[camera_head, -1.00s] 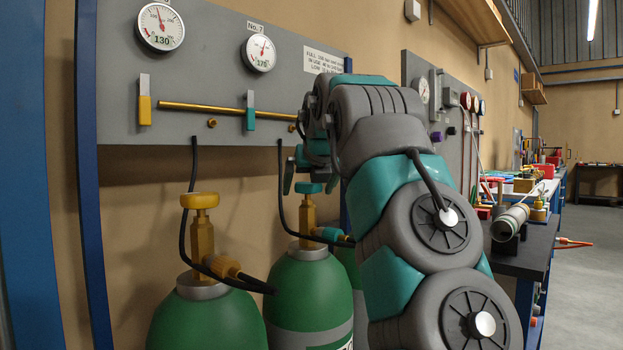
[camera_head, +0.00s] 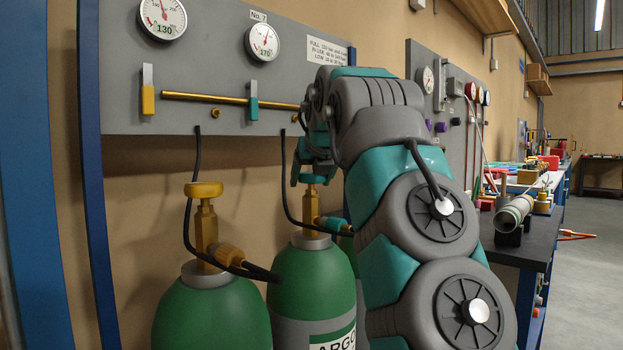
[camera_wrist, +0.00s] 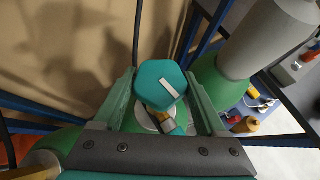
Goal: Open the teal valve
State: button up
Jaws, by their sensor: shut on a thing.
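The teal valve (camera_wrist: 160,88) is a faceted knob with a white mark on its top, seen from above in the wrist view. In the head view the teal valve (camera_head: 313,179) tops a brass stem on the middle green cylinder (camera_head: 305,278). My gripper (camera_wrist: 162,76) has one finger on each side of the knob and is shut on it. In the head view my gripper (camera_head: 312,165) comes down over the valve and partly hides it.
A yellow valve (camera_head: 203,189) tops the green cylinder at left. A grey gauge panel (camera_head: 225,75) stands behind, with black hoses hanging below it. A dark workbench (camera_head: 520,250) with a grey-green cylinder and tools is on the right.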

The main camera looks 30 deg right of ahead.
grip_shut()
jog(key=shift+r+n+y+p, duration=0.1)
jog(key=shift+n+y+p, duration=0.6)
jog(key=shift+n+y, duration=0.8)
jog(key=shift+n, duration=0.1)
jog(key=shift+n+y+p, duration=0.4)
jog(key=shift+p, duration=0.2)
jog(key=o, duration=1.2)
grip_release()
